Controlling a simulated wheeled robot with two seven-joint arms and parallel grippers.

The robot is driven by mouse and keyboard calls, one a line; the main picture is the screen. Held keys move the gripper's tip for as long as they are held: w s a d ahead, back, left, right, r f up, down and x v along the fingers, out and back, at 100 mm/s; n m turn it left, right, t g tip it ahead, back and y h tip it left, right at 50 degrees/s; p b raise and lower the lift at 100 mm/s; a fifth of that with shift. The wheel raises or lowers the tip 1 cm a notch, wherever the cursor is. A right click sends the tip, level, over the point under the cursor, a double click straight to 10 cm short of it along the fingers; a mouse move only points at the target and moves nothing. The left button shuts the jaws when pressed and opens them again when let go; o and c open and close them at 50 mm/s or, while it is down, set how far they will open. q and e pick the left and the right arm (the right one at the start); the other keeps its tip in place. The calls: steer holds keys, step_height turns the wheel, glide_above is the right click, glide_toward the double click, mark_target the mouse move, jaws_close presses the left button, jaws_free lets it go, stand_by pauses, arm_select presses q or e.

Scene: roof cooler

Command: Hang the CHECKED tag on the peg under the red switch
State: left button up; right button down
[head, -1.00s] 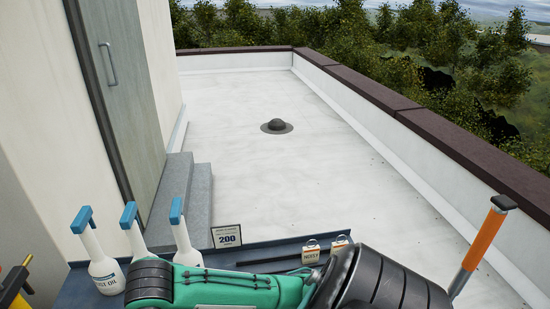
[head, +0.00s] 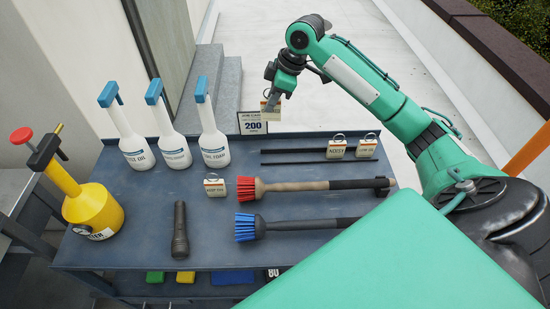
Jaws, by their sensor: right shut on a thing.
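My right gripper (head: 272,92) is raised above the back edge of the workbench, pointing down, and is shut on a small pale tag (head: 265,105). The writing on this tag is too small to read, so I cannot tell whether it is the CHECKED one. Two similar tags with wire rings, one (head: 337,149) beside another (head: 367,148), are at a dark rail at the back right of the bench. Another tag (head: 215,188) is on the bench nearer the middle. The red switch and its peg are not in view. My left gripper is not in view.
The dark blue workbench (head: 300,210) holds white bottles with blue tops (head: 166,140), a yellow can (head: 93,210), a black torch (head: 180,230), a red brush (head: 300,185), a blue brush (head: 290,223) and a 200 sign (head: 252,122). Open roof floor lies behind.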

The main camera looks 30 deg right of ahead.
steer(key=shift+w+d+r+n, duration=0.3)
steer(key=shift+d+r+n, duration=0.1)
steer(key=shift+d+r, duration=0.35)
steer(key=shift+a, duration=0.1)
step_height(320, 180, down, 19)
steer(key=p, duration=0.3)
steer(key=shift+f, duration=0.2)
steer(key=shift+f, duration=0.1)
